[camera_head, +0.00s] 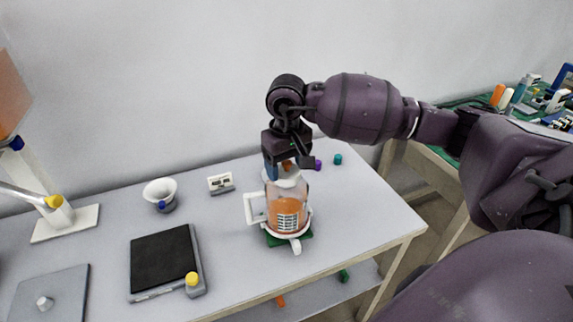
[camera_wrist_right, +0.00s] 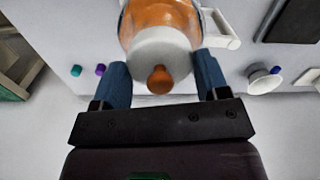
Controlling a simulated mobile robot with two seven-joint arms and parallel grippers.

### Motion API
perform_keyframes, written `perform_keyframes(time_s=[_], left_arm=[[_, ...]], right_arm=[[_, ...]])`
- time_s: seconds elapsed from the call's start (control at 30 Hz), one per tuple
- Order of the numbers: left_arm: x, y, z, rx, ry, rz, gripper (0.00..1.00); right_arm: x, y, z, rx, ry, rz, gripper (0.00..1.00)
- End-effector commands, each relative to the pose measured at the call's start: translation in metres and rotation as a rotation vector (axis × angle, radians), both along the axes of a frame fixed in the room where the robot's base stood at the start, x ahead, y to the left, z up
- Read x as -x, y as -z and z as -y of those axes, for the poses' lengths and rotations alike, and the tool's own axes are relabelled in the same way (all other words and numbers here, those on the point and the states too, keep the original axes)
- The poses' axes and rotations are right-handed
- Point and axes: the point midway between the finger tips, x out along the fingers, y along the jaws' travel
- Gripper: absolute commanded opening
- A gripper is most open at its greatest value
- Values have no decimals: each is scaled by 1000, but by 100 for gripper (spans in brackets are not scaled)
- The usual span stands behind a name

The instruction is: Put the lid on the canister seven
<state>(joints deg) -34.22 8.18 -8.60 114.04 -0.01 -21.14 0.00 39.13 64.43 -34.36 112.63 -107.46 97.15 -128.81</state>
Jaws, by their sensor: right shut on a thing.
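The canister (camera_head: 287,212) stands on the table near its right end, clear-walled with orange contents, a white side handle and a white spout at its base. Its body also shows in the wrist view (camera_wrist_right: 158,14). The white lid (camera_wrist_right: 165,48) with an orange knob (camera_wrist_right: 160,80) is between the blue fingers of my right gripper (camera_wrist_right: 160,66), which is shut on it. In the head view the lid (camera_head: 289,180) is right at the canister's top, roughly over the mouth. I cannot tell if it is seated. My left gripper is not in view.
A black-topped scale (camera_head: 162,262), a white bowl-like cup (camera_head: 160,190) and a small white-faced device (camera_head: 220,182) stand to the left. Small purple (camera_head: 318,165) and teal (camera_head: 338,159) pieces lie behind the canister. The table's front edge is close to the canister.

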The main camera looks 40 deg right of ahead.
Motion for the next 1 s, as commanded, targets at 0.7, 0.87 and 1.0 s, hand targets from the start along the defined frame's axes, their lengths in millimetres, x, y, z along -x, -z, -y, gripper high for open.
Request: perform_keyframes(time_s=[0.7, 0.87, 1.0], left_arm=[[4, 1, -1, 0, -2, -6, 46], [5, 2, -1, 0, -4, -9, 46], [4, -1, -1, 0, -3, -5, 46]], right_arm=[[0, 0, 0, 0, 0, 0, 100], [0, -1, 0, 0, 0, 0, 100], [0, -8, 0, 1, 0, 2, 100]])
